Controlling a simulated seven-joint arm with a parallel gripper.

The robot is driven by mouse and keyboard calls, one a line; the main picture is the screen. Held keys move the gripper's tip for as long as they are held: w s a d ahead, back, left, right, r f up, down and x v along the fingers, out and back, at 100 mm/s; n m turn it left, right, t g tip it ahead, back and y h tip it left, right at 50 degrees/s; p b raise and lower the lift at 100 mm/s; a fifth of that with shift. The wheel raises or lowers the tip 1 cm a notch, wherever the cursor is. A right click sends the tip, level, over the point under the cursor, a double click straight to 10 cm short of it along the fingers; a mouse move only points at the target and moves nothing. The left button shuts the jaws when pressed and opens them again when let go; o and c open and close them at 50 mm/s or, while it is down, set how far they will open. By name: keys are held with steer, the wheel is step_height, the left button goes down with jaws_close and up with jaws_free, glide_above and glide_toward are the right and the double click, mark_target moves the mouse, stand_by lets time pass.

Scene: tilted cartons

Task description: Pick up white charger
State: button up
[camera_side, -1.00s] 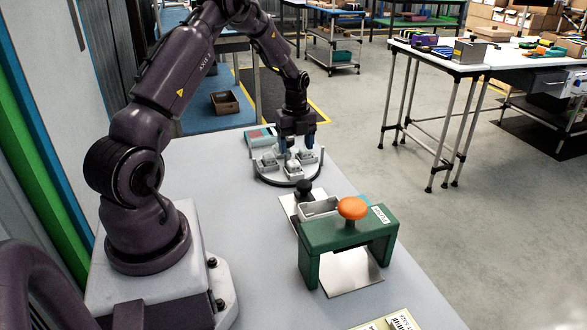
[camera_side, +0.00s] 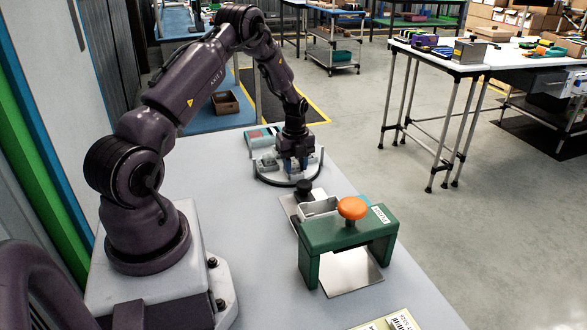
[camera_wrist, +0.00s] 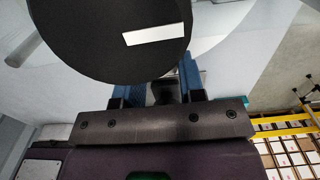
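One pale block (camera_side: 268,163) shows left of my gripper. My gripper (camera_side: 293,169) points down among the blocks, its blue fingers apart. The fingers also show apart in the wrist view (camera_wrist: 163,88), with a dark part between them. A large dark disc (camera_wrist: 112,35) with a white strip covers much of that view. The fingertips and any block between them are hidden, so contact cannot be seen.
A green arch-shaped stand (camera_side: 345,236) with an orange knob (camera_side: 352,208) stands nearer on the table. A metal tray (camera_side: 318,207) and a black knob (camera_side: 304,187) are just behind it. A small red and teal box (camera_side: 261,137) lies behind the rack.

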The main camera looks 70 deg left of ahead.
steer(key=c, duration=0.3)
steer(key=shift+r, duration=0.1)
